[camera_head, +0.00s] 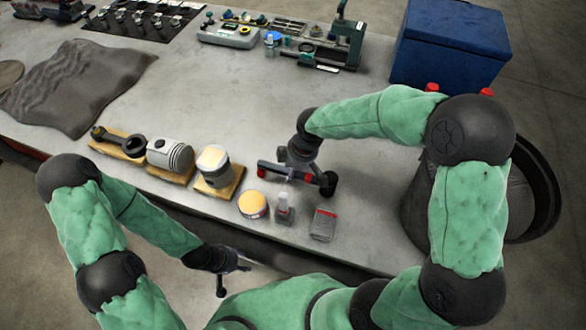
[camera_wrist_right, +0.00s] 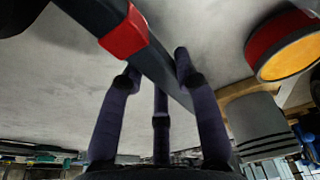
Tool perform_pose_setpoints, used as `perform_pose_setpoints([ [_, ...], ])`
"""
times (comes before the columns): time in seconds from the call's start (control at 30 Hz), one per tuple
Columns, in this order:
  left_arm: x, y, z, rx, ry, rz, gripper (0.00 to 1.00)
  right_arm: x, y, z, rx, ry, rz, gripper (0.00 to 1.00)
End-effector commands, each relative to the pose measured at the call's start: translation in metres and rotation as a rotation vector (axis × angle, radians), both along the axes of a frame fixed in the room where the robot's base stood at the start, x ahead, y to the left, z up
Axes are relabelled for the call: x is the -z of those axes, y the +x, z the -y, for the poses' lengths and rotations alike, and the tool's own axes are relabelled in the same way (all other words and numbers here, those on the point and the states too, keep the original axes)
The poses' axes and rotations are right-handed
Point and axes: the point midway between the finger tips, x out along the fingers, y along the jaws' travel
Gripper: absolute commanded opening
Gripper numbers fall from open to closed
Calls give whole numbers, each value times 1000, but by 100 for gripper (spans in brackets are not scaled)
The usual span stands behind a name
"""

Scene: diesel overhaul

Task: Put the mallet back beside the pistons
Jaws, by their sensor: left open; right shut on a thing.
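My right gripper (camera_head: 292,168) is over the bench, shut on the mallet (camera_head: 285,170). The mallet looks like a dark bar with red bands and lies roughly level across the gripper; a dark rounded part shows at its right end. In the right wrist view the fingers (camera_wrist_right: 160,90) close around the dark bar of the mallet (camera_wrist_right: 150,55), next to a red band. Two pistons (camera_head: 171,156) (camera_head: 212,167) stand on wooden blocks to the left of the mallet. One grey piston (camera_wrist_right: 262,125) shows in the right wrist view. My left gripper (camera_head: 233,279) is open and empty, by the bench's front edge.
A yellow-topped tin (camera_head: 252,204), a small clear bottle (camera_head: 284,209) and a grey-and-red item (camera_head: 323,224) stand near the front edge. A connecting rod (camera_head: 120,142) lies left of the pistons. A blue box (camera_head: 450,45) stands behind. The bench middle is clear.

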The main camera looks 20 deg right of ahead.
Motion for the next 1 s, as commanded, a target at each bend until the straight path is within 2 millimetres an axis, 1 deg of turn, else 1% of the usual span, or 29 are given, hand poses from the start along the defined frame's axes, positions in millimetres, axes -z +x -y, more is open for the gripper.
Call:
perform_pose_setpoints([
  [0.03,1,0,0,0,0,0,49,0,1,0,0,0,1,37],
  [0.07,0,0,0,0,0,0,49,0,0,0,0,0,1,46],
  [0.1,0,0,0,0,0,0,49,0,0,0,0,0,1,57],
  [0.13,0,0,0,0,0,0,49,0,0,0,0,0,1,59],
  [0.43,0,0,0,0,0,0,49,0,0,0,0,0,-1,59],
  [0.57,0,0,0,0,0,0,49,-7,-1,1,0,-1,-1,59],
  [0.67,0,0,0,0,0,0,49,-21,-2,4,1,0,4,59],
  [1.0,0,0,0,0,0,0,49,-85,-9,15,1,1,4,59],
])
